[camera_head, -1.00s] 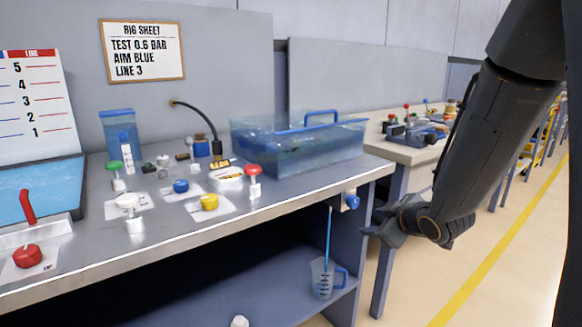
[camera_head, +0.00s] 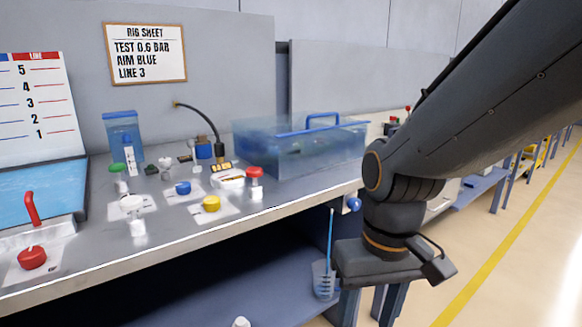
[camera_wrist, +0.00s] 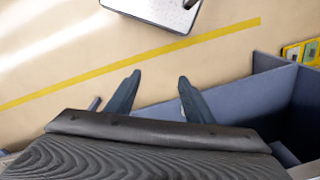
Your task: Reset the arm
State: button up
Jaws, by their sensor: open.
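My gripper (camera_wrist: 155,82) shows in the wrist view with its two dark fingers apart and nothing between them. It points down over the tan floor beside the blue-grey bench frame. In the head view my arm reaches in from the upper right, and its wrist hangs at the bench's right end, in front of the right leg. The fingers are hidden there. The wrist partly covers a clear measuring jug (camera_head: 323,280) with a blue stick on the lower shelf.
The grey bench top (camera_head: 290,205) holds a clear blue tank (camera_head: 300,150), a red knob (camera_head: 32,257), a yellow knob (camera_head: 211,203) and several small parts. A rig sheet (camera_head: 145,53) hangs behind. Open floor with a yellow line (camera_head: 500,240) lies right.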

jog(key=d+r+m+p, duration=0.2)
jog(key=d+r+p, duration=0.4)
jog(key=p, duration=0.6)
jog(key=shift+d+r+h+p, duration=0.3)
jog(key=shift+d+r+p, duration=0.05)
jog(key=shift+d, duration=0.45)
dwell(6.0)
